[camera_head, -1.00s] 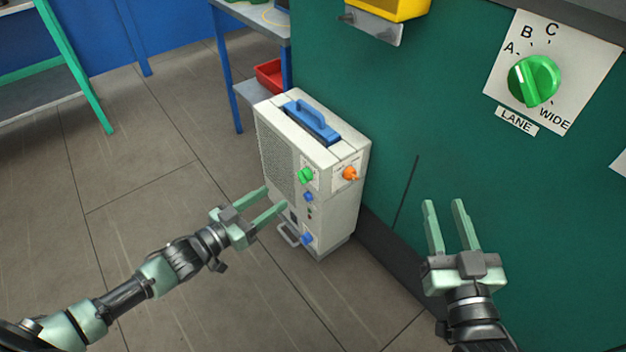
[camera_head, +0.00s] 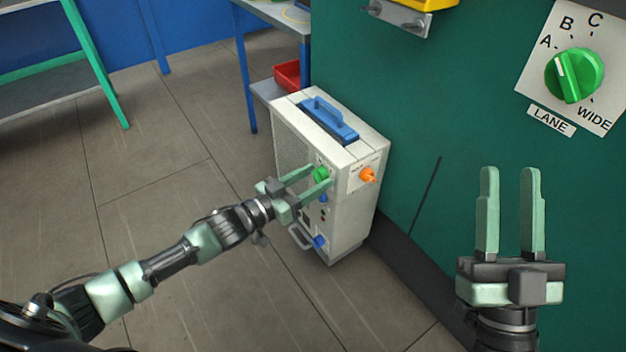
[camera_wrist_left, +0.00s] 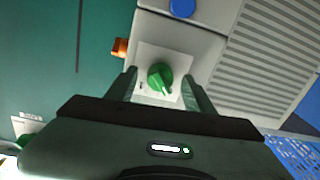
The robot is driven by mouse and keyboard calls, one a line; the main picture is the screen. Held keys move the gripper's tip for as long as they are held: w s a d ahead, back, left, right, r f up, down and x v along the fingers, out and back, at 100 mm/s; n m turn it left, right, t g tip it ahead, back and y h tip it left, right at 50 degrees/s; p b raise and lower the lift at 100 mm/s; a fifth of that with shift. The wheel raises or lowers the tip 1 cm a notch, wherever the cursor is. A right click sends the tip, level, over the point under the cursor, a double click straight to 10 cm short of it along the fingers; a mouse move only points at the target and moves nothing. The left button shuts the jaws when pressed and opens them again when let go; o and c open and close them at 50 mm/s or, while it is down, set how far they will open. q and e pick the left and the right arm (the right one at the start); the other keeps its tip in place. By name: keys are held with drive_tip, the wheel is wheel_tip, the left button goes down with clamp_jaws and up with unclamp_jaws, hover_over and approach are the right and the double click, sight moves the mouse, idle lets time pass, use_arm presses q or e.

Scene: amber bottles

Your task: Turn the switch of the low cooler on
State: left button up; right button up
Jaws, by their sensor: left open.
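The low cooler (camera_head: 352,210) is a cream box with a blue top handle (camera_head: 330,120), standing on the floor against the green wall. Its front carries a green knob (camera_head: 321,174), an orange knob (camera_head: 367,174) on the adjoining face, and blue knobs below the green one. My left gripper (camera_head: 306,178) is open with its fingers at the green knob. In the left wrist view the green knob (camera_wrist_left: 160,76) sits between the fingertips on a pale plate, with a gap visible on each side. My right gripper (camera_head: 510,172) is open and empty in front of the green wall.
A large green LANE dial (camera_head: 574,75) is on the wall at upper right. A yellow box (camera_head: 425,4) on a metal bracket hangs at the top. A blue-legged table with a red bin (camera_head: 288,74) stands behind the cooler.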

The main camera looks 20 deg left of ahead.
use_arm(q)
clamp_jaws()
